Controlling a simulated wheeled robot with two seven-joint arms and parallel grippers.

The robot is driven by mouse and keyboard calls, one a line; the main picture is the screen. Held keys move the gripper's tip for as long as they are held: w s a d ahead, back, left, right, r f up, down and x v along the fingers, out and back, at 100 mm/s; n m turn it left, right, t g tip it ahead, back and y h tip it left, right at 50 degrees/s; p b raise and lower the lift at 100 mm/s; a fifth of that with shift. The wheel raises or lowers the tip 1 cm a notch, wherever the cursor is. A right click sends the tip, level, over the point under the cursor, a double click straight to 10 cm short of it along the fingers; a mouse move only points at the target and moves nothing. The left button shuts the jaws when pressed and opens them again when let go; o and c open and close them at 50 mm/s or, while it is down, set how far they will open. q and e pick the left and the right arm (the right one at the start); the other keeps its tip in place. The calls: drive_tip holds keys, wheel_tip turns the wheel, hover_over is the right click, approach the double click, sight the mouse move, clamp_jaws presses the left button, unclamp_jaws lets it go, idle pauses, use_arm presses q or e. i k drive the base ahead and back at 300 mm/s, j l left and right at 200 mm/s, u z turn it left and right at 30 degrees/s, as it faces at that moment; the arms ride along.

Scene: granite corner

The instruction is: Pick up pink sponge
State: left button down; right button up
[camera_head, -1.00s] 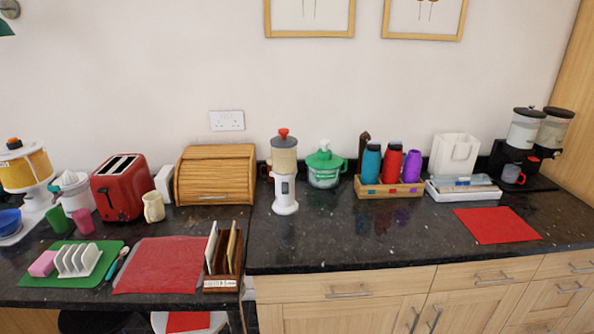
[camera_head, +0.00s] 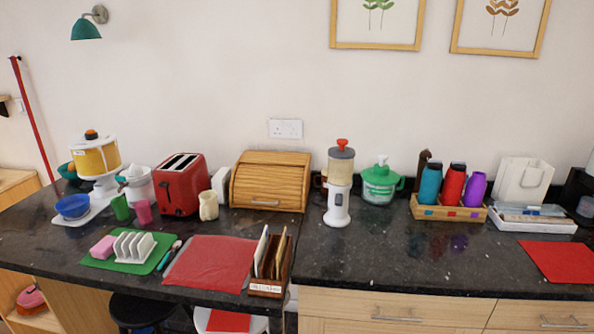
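The pink sponge (camera_head: 103,247) lies on the left part of a green mat (camera_head: 119,262) near the front left of the dark granite counter. A white toast rack (camera_head: 134,246) stands just right of it on the same mat. The sponge's top and front are visible and nothing covers it. Neither of my grippers is in view.
Right of the mat lie spoons (camera_head: 168,255) and a red mat (camera_head: 210,262). Behind are a green cup (camera_head: 120,207), a pink cup (camera_head: 142,211) and a red toaster (camera_head: 180,184). A letter rack (camera_head: 269,262) stands further right. Stools (camera_head: 139,311) stand below the counter's front edge.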

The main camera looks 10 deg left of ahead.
sight(103, 250)
drive_tip(key=u, duration=1.55)
